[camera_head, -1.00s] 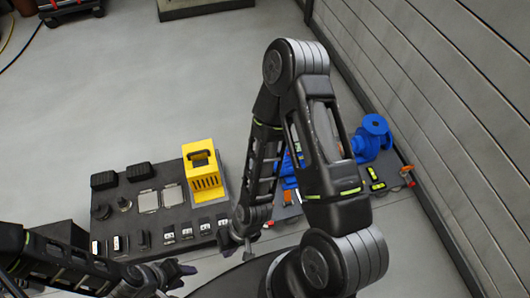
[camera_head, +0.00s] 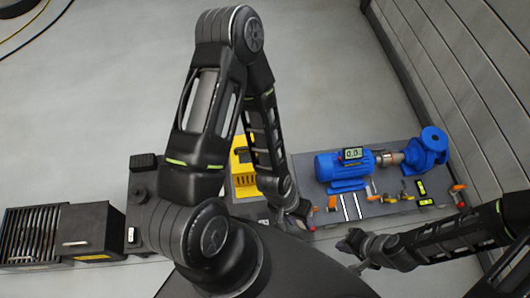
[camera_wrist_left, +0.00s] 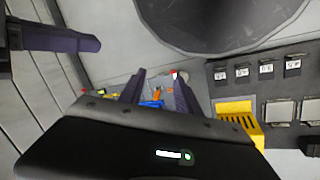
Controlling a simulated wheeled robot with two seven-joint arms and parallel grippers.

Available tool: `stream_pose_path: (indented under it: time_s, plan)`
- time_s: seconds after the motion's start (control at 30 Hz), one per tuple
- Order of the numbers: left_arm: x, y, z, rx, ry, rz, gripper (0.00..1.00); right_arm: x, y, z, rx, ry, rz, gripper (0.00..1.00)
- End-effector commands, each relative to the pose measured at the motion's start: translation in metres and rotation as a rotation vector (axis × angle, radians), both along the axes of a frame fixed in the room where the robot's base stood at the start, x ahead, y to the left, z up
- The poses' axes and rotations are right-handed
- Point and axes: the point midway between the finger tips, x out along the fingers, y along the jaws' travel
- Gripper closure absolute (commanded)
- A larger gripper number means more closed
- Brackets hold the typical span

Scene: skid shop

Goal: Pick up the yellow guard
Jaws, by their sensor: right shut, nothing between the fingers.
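The yellow guard (camera_head: 242,178) stands on the dark table, partly hidden behind my left arm in the head view. In the left wrist view the guard (camera_wrist_left: 240,116) shows to the right of my fingers, apart from them. My left gripper (camera_head: 303,216) is right of and nearer than the guard. In its wrist view its two fingers (camera_wrist_left: 158,95) are spread with nothing held between them. My right gripper (camera_head: 358,246) is shut and empty, further right near the table's front edge.
A blue motor (camera_head: 340,169) and a blue pump (camera_head: 428,150) stand on the right-hand skid, with small tools near them. Labelled blocks (camera_wrist_left: 267,70) lie beside the guard. A black grated box (camera_head: 30,232) is at left. A slatted wall (camera_head: 470,90) bounds the right.

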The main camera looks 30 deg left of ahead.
Motion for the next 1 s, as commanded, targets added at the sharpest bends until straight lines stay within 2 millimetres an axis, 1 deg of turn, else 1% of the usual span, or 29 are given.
stream_pose_path:
  time_s: [0.33, 0.47, 0.57, 0.67, 0.7, 0.77, 0.8, 0.87, 0.9, 0.97, 1.0]
  plan:
    - [0.0, 0.0, 0.0, 0.0, 0.0, 0.0, 0.6, 0.0, 0.0, 0.0, 0.0, 0.0, 0.0, 1.0]
    - [0.004, 0.0, -0.006, -0.004, -0.004, -0.016, 0.6, 0.0, 0.0, -0.006, 0.0, 0.0, -0.001, 1.0]
    - [0.014, -0.001, -0.02, -0.015, -0.013, -0.066, 0.6, 0.0, 0.0, -0.021, -0.001, 0.0, -0.001, 1.0]
    - [0.031, 0.002, -0.043, -0.024, -0.027, -0.163, 0.6, 0.001, -0.001, -0.046, -0.001, -0.001, -0.003, 1.0]
    - [0.04, 0.005, -0.055, -0.024, -0.034, -0.216, 0.6, 0.001, -0.001, -0.058, -0.002, -0.001, -0.003, 1.0]
    - [0.055, 0.014, -0.073, -0.013, -0.045, -0.31, 0.6, 0.001, -0.002, -0.078, -0.002, -0.001, -0.004, 1.0]
    - [0.066, 0.024, -0.087, 0.003, -0.051, -0.379, 0.6, 0.002, -0.002, -0.093, -0.003, -0.002, -0.005, 1.0]
    - [0.085, 0.044, -0.107, 0.043, -0.055, -0.489, 0.6, 0.002, -0.003, -0.117, -0.004, -0.003, -0.007, 1.0]
    - [0.098, 0.061, -0.12, 0.079, -0.055, -0.563, 0.6, 0.002, -0.003, -0.132, -0.005, -0.004, -0.008, 1.0]
    - [0.118, 0.093, -0.136, 0.151, -0.047, -0.672, 0.6, 0.003, -0.004, -0.155, -0.006, -0.004, -0.009, 1.0]
    - [0.132, 0.117, -0.145, 0.207, -0.033, -0.738, 0.6, 0.003, -0.004, -0.17, -0.007, -0.005, -0.01, 1.0]
